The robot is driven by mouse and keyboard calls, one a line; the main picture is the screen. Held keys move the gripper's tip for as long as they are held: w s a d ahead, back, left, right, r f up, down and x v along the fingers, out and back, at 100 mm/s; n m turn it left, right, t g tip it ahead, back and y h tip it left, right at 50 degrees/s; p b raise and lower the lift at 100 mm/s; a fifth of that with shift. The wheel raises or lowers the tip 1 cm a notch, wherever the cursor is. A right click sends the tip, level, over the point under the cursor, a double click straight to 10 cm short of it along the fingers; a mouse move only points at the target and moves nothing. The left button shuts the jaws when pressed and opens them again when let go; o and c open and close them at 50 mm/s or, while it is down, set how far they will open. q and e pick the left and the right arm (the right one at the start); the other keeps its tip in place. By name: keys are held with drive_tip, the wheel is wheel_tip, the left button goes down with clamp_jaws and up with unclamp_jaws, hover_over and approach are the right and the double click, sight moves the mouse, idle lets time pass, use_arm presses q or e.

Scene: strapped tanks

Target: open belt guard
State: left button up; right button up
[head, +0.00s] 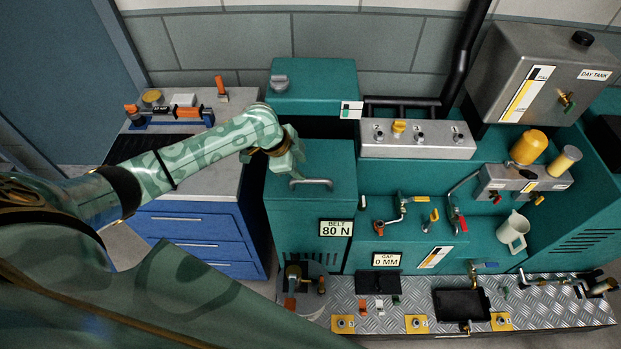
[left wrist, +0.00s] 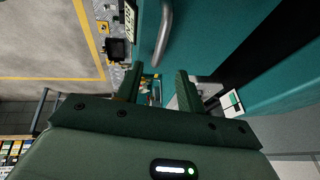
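The belt guard (head: 310,215) is a teal box left of centre in the head view, with a grey bar handle (head: 311,183) on its upper part. A sign reading "BELT 80 N" (head: 336,228) is on its front. My left gripper (head: 292,166) is over the guard's top, just behind and left of the handle. In the left wrist view the two dark fingers (left wrist: 159,86) are apart with nothing gripped between them. The handle (left wrist: 164,35) shows there beyond the fingertips, apart from them. My right gripper is not in view.
A teal box (head: 315,90) rises behind the guard. A steel panel with knobs (head: 417,140) and several valves lie to the right. A blue drawer cabinet (head: 190,222) stands left. A checker-plate ledge (head: 360,312) with small parts runs in front.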

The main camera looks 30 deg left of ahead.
sight(312, 179)
use_arm(q)
drive_tip(key=b+x, duration=0.2)
drive_tip(key=x, duration=0.5)
drive_tip(key=shift+w+f, duration=0.15)
drive_tip(key=shift+f, duration=0.1)
drive_tip(key=shift+c, duration=0.4)
drive_tip(key=shift+r, duration=0.1)
clamp_jaws()
